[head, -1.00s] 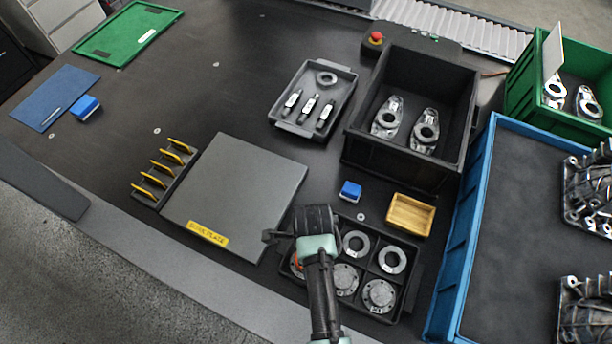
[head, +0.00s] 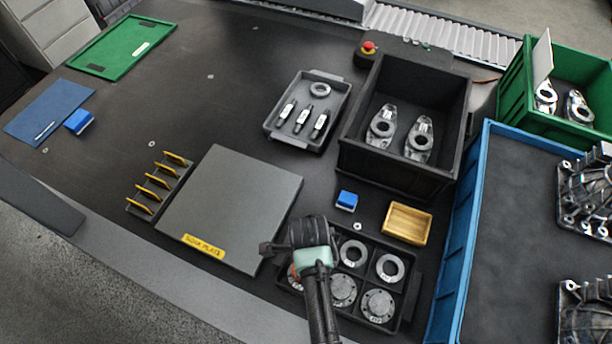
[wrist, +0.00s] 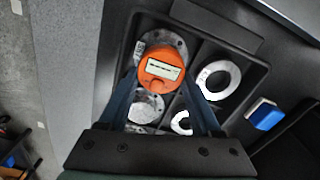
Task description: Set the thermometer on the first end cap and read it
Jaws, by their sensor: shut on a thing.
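The thermometer is a round orange body with a small light display (wrist: 163,69); an orange bit of it shows below my gripper in the head view (head: 293,271). My gripper (wrist: 165,82) is shut on it, with a finger on either side. The display faces the wrist camera, but its digits are too small to read. Behind the thermometer is a silver end cap (wrist: 176,42) in a compartment of the black tray (wrist: 225,28). I cannot tell whether the two touch. More end caps lie in the tray, among them one in the front right compartment (head: 378,305).
Silver rings (head: 390,267) lie in the tray's back compartments. A grey plate with a yellow label (head: 232,205) lies to the left. A blue block (head: 347,200), a wooden box (head: 407,223) and a black bin (head: 385,165) stand behind the tray. A tall blue crate (head: 465,230) bounds the right.

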